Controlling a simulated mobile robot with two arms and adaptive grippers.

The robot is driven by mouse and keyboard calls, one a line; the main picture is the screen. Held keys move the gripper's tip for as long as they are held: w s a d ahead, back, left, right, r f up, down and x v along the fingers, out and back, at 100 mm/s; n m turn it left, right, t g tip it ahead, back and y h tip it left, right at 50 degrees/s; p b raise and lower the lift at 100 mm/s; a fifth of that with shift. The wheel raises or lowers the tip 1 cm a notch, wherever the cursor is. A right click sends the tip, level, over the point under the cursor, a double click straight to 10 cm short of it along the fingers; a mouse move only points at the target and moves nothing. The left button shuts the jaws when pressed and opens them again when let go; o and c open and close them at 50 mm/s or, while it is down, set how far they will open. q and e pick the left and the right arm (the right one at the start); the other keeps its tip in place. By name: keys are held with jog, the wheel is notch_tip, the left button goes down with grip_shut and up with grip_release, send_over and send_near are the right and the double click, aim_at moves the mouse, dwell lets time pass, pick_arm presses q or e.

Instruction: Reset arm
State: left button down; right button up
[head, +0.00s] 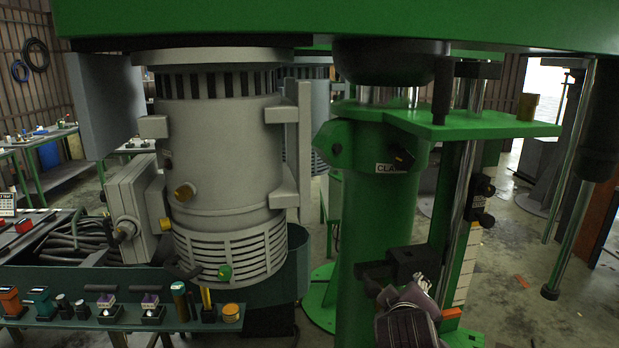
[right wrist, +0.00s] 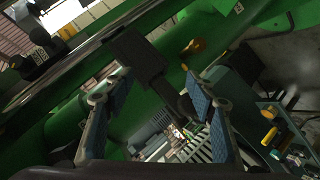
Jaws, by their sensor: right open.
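My right gripper (right wrist: 158,76) is open in the right wrist view, its two blue-padded fingers spread apart. A black block (right wrist: 137,55) with a dark lever (right wrist: 178,98) shows beyond and between the fingers; I cannot tell whether either finger touches it. In the head view my right arm and gripper (head: 402,296) are low, right of centre, in front of the green column. The black clamp block (head: 408,262) is just above them. The fingers are too small and dark to read there. My left arm and gripper are not in view.
The green machine column (head: 385,215) stands close behind my right arm, with a steel rod (head: 458,205) beside it. A large grey motor (head: 225,150) hangs at left above a bench (head: 75,325) with several small parts. Open floor (head: 545,270) lies at right.

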jog(key=s+f+m+g+y, duration=0.2)
jog(key=s+f+g+y, duration=0.15)
jog(key=s+f, duration=1.45)
jog(key=s+f+m+g+y, duration=0.1)
jog(key=s+f+m+g, duration=0.4)
jog(key=s, duration=1.1)
notch_tip(320, 180, down, 34)
jog(key=s+n+g+b, duration=0.1)
jog(key=s+n+b, duration=0.1)
jog(key=n+b, duration=0.15)
jog(key=s+d+f+g+b, duration=0.1)
jog(key=s+d+f+b, duration=0.1)
jog(key=s+f, duration=1.5)
jog(key=shift+s+d+f+m+b, duration=0.25)
jog(key=shift+f+m+b, duration=0.1)
jog(key=shift+f+b, duration=0.5)
jog(key=shift+f, duration=0.1)
